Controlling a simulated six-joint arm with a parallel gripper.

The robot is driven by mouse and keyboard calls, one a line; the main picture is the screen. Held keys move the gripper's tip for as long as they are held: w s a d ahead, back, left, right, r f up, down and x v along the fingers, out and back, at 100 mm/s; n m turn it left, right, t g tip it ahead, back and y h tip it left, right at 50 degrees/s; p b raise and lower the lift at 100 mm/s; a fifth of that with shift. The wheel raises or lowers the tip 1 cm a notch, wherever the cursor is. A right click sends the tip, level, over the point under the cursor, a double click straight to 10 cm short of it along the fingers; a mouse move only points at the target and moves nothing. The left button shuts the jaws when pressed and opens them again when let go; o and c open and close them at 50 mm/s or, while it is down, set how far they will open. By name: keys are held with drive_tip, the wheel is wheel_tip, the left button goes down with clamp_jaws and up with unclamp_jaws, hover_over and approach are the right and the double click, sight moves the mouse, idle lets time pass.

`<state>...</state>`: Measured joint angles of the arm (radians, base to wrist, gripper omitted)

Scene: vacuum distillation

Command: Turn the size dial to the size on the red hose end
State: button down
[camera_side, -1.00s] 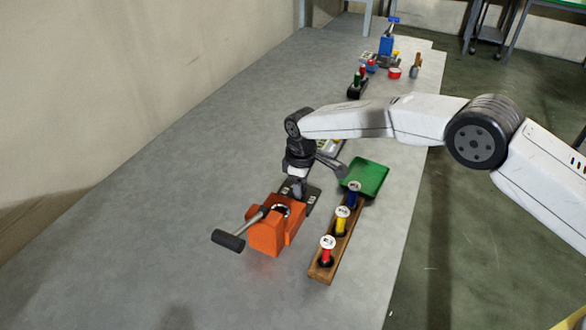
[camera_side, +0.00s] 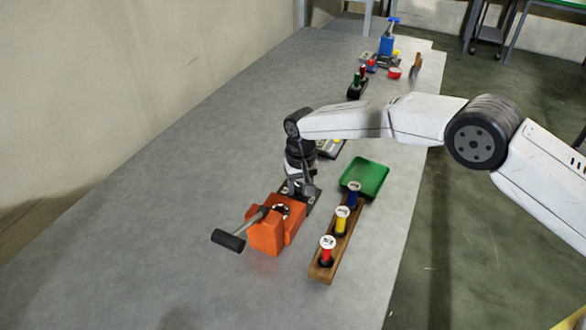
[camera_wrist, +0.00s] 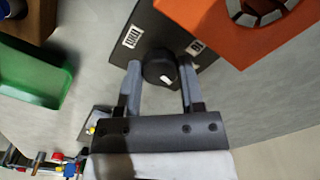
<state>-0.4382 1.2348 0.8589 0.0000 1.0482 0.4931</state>
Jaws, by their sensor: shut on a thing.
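The size dial is a round black knob (camera_wrist: 160,70) with a white pointer mark, on a dark plate (camera_wrist: 155,25) beside the orange crimping tool (camera_wrist: 222,28). White labels sit on the plate; I cannot read them surely. My gripper (camera_wrist: 158,66) is shut on the dial, one finger on each side. In the side view my gripper (camera_side: 301,188) points down at the plate behind the orange tool (camera_side: 265,236), hiding the dial. The red hose end (camera_side: 327,251) stands upright at the near end of a wooden rack (camera_side: 321,272). Its white top's marking is too small to read.
A yellow hose end (camera_side: 341,221) and a blue one (camera_side: 353,196) stand in the same rack. A green tray (camera_side: 366,177) lies beyond it. The tool's black-gripped lever (camera_side: 229,241) sticks out to the left. The table's left side is clear.

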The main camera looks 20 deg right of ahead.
sight(300, 187)
drive_tip(key=m, duration=0.7)
idle(0.4)
drive_tip(key=shift+c, duration=1.1)
unclamp_jaws()
drive_tip(key=shift+r, duration=0.1)
drive_tip(key=shift+r, duration=3.8)
